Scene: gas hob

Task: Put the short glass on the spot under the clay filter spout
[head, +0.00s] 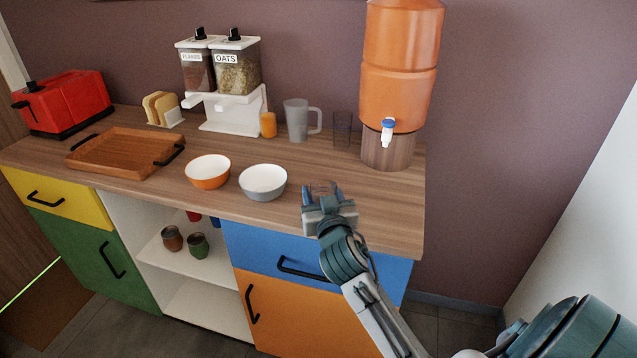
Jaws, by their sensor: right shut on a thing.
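The clay filter (400,70) is orange and stands on a round wooden stand (388,155) at the right end of the counter. Its white spout (387,135) with a blue tap faces the front. My right gripper (324,190) is shut on the short glass (322,187), near the counter's front edge, to the left of and nearer than the spout. The glass is clear and mostly hidden by the gripper; whether it touches the counter I cannot tell. The counter below the spout looks bare. My left gripper is out of view.
A grey bowl (262,183) and an orange bowl (208,172) stand left of my gripper. A wooden tray (120,155) lies further left.

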